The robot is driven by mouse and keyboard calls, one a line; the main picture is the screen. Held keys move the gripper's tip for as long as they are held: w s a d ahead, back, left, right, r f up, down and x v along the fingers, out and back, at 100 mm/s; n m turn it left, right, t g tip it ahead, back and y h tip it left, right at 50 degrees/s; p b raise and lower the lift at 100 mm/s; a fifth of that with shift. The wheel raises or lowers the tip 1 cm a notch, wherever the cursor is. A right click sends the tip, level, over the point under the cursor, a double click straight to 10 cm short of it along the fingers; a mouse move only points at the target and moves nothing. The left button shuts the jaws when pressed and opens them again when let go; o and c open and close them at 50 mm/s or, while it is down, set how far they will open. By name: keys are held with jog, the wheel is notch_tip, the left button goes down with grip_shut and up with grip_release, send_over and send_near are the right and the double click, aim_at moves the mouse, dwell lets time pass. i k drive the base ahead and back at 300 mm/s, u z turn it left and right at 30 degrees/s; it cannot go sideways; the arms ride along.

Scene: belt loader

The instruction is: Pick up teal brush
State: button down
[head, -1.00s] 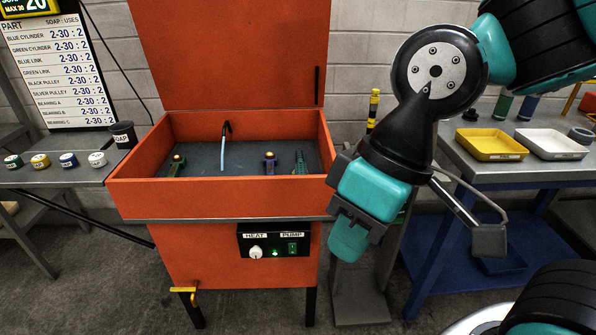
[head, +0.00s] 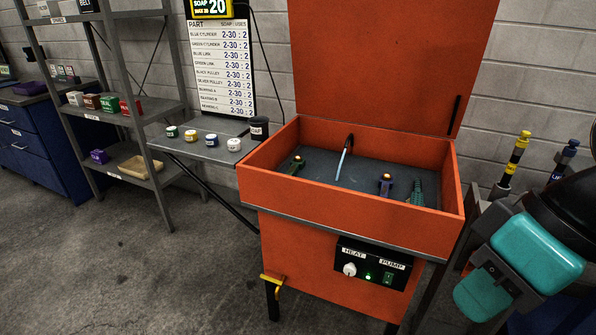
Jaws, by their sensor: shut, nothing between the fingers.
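The teal brush (head: 417,193) lies in the right part of the orange washer's open basin in the head view. It looks small, with a ridged teal end. Its lower part is close to the basin's front wall. My wrist, with teal caps, shows at the right edge of the picture, outside the washer and apart from the brush. My gripper's fingers are not in this view; they are beyond the right edge or hidden behind the wrist.
The orange washer (head: 335,215) has its lid raised. Its basin also holds a light blue nozzle (head: 342,160), a green part (head: 297,164) and a blue part (head: 386,184). A shelf with jars (head: 211,138) adjoins on the left. Open floor lies at front left.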

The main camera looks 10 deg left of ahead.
aim_at(416, 199)
jog(key=u, duration=0.45)
jog(key=i, duration=1.25)
jog(key=z, duration=0.5)
